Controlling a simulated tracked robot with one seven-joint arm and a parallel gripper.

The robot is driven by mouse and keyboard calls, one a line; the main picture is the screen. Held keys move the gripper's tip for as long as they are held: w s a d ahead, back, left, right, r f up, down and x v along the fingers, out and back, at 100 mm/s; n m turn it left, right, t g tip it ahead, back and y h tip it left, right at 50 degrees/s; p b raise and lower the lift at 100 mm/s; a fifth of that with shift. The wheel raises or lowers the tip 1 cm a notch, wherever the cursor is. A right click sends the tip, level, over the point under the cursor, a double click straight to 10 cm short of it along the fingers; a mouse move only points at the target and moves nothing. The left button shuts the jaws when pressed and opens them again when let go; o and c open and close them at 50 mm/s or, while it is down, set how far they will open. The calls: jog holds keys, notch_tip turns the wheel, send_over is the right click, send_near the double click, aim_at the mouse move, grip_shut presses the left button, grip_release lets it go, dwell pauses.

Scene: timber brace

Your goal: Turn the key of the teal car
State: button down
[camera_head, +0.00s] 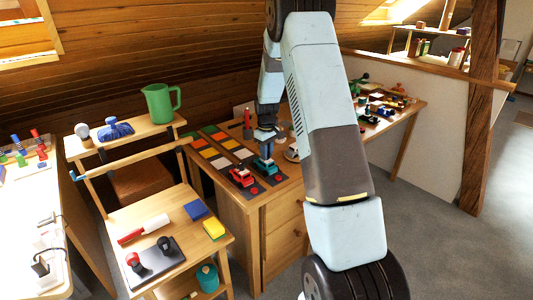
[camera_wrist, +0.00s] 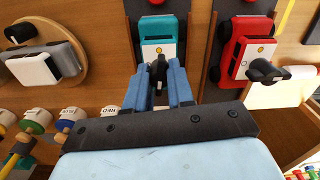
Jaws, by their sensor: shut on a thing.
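The teal car (camera_head: 264,166) stands on a dark strip of the wooden desk, with a red car beside it. In the wrist view the teal car (camera_wrist: 158,40) is straight ahead of my gripper. Its black key (camera_wrist: 158,73) sits between my two blue fingers. My gripper (camera_wrist: 160,88) is shut on the key, and the key's shaft is partly hidden. In the head view my gripper (camera_head: 265,152) reaches down onto the teal car from above.
The red car (camera_head: 242,177) with its own black key (camera_wrist: 264,70) is close on one side. A white car (camera_head: 292,153) on a round wooden base (camera_wrist: 75,45) is on the other.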

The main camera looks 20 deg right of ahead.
jog(key=m, duration=1.2)
jog(key=shift+m, duration=2)
jog(key=c, duration=1)
grip_release()
